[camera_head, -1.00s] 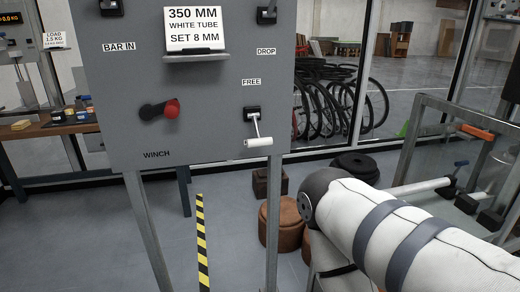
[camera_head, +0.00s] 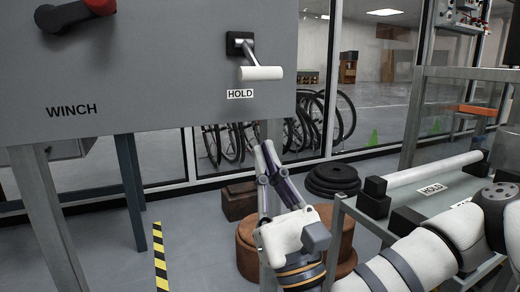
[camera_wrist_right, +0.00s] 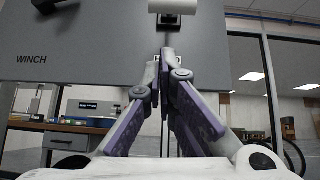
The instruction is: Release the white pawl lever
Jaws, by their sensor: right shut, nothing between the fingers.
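The white pawl lever (camera_head: 261,74) sticks out from a black mount (camera_head: 239,43) on the grey panel and slopes down to a white cross handle. A HOLD label (camera_head: 240,94) is just below the handle. The handle also shows at the top edge of the right wrist view (camera_wrist_right: 172,6). My right gripper (camera_head: 264,148) is below the handle, pointing up, with its fingertips together and empty. It is apart from the lever in the head view. In the right wrist view, the fingertips (camera_wrist_right: 165,56) appear beneath the handle. My left gripper is out of view.
The red and black winch handle (camera_head: 76,13) is at the panel's upper left. A white tube (camera_head: 435,168) rests on black supports at the right, beside another HOLD label (camera_head: 432,189).

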